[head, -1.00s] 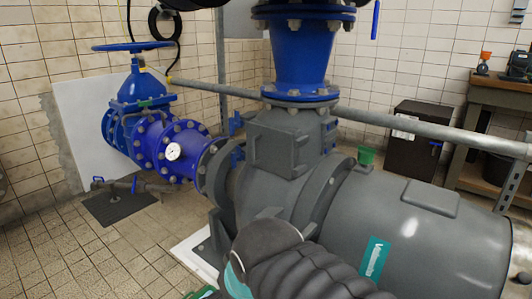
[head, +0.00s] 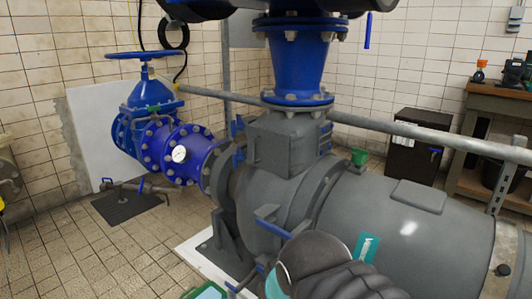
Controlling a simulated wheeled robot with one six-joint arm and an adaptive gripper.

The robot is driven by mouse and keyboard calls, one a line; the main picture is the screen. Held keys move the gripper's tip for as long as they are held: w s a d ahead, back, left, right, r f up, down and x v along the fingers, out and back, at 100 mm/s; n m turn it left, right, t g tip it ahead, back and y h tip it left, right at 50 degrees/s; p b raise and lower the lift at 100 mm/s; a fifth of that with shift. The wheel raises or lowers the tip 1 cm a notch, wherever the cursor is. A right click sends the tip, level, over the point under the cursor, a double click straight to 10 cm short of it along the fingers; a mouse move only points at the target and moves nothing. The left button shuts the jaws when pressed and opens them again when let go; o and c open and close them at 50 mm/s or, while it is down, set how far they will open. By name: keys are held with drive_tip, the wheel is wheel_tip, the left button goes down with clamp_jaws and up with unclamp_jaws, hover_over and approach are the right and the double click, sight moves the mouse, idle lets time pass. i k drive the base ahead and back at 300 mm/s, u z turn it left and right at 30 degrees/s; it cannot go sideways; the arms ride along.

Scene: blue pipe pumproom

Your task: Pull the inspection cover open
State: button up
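The large grey pump (head: 420,225) fills the middle and right. On its side, a blue bar handle (head: 272,222) crosses what looks like a rounded cover plate; the plate's lower right is hidden behind my arm. I cannot tell for sure that this is the inspection cover, or whether it is fully shut. A squarish raised grey plate (head: 265,149) is on the block above it. My arm, dark with a teal ring, rises from the bottom centre in front of the pump. My gripper is not visible, and nothing shows it touching the handle.
A blue gate valve with handwheel (head: 140,53) and a round gauge (head: 180,155) join the pump at left. A grey pipe (head: 420,132) runs behind. A workbench (head: 493,102) and dark cabinet (head: 416,142) stand at the back right. Tiled floor (head: 110,255) is open at left.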

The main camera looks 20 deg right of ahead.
sight(268, 151)
drive_tip(key=z, duration=0.8)
drive_tip(key=i, duration=0.5)
